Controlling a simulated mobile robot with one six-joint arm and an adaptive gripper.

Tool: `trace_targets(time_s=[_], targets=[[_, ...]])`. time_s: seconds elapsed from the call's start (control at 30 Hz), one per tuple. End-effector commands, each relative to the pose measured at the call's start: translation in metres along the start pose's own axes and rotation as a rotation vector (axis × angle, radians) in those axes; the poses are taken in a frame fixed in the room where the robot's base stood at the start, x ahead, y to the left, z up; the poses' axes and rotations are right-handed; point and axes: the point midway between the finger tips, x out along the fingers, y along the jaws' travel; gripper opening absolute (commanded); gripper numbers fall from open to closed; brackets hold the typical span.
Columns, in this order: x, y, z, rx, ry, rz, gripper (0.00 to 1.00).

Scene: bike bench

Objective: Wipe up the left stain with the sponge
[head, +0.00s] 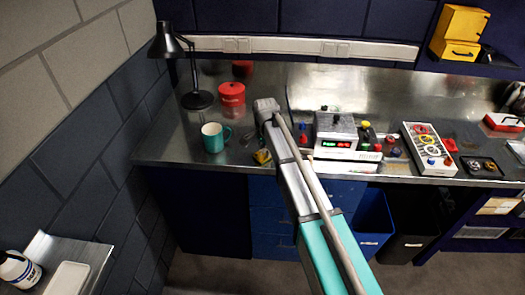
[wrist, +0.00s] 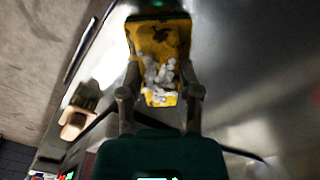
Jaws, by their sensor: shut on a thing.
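The yellow sponge (wrist: 158,38) is between the two fingers of my gripper (wrist: 160,93) in the wrist view. It has a dark patch and whitish specks on its face. In the head view, the sponge (head: 261,157) shows as a small yellow piece low on the metal bench, right of a teal mug and beside my arm. My gripper is shut on it. My arm hides most of the gripper in the head view. I cannot make out the left stain clearly in either view, nor tell whether the sponge touches the bench.
The teal mug (head: 213,138) stands close left of the sponge. A black lamp (head: 197,98) and a red canister (head: 232,93) stand behind. A power supply (head: 336,135) with knobs and a strip board (head: 427,149) are to the right. The bench's front edge (head: 200,164) is near.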

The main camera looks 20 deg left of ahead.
Motion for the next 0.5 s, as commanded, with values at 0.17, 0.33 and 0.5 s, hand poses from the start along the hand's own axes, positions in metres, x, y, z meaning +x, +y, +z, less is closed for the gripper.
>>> trace_targets(time_s=[0.17, 0.33, 0.5], targets=[[0.000, 0.006, -0.005, 0.000, 0.000, 0.000, 0.12], [0.000, 0.011, -0.010, 0.000, 0.000, 0.000, 0.12], [0.000, 0.012, -0.012, 0.000, 0.000, 0.000, 0.12]])
